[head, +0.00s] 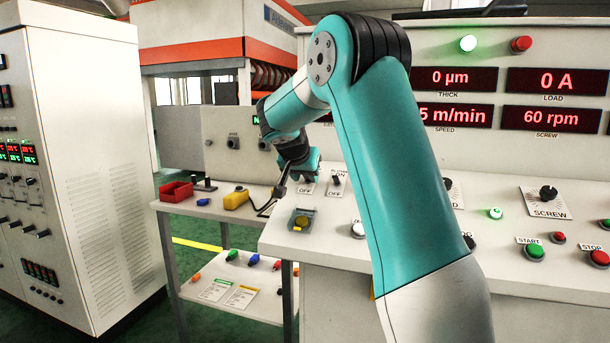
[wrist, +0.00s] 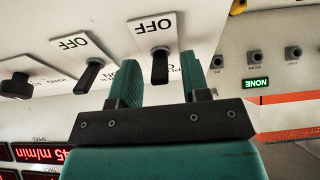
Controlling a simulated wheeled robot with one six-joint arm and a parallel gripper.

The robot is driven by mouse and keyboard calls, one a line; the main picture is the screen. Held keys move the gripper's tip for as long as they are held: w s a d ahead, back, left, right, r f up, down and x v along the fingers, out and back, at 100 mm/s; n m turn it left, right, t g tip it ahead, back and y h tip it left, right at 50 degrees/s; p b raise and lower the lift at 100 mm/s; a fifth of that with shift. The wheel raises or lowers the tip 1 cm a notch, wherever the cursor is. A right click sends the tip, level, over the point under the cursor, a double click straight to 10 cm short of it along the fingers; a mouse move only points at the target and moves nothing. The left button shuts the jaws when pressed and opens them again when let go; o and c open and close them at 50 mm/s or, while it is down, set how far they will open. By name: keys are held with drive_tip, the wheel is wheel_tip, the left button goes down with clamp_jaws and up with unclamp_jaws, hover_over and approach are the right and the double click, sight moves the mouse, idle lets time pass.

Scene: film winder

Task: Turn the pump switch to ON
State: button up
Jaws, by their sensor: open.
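In the wrist view, which shows the panel upside down, a black lever switch (wrist: 160,66) stands on a white plate marked OFF. Lettering beside it is mostly hidden, but a part looks like the start of PUMP. My gripper (wrist: 161,72) is open, with one teal finger on each side of this lever. I cannot tell whether either finger touches it. A second black lever switch (wrist: 89,76), also on an OFF plate, is left of the fingers. In the head view my gripper (head: 301,170) is over the left end of the console, partly covering the switches there.
The second OFF switch (head: 337,183) is close to my gripper in the head view. The console (head: 540,275) also carries a SCREW knob (head: 547,194) and START button (head: 535,250).

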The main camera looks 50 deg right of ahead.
drive_tip(key=shift+d, duration=0.1)
clamp_jaws()
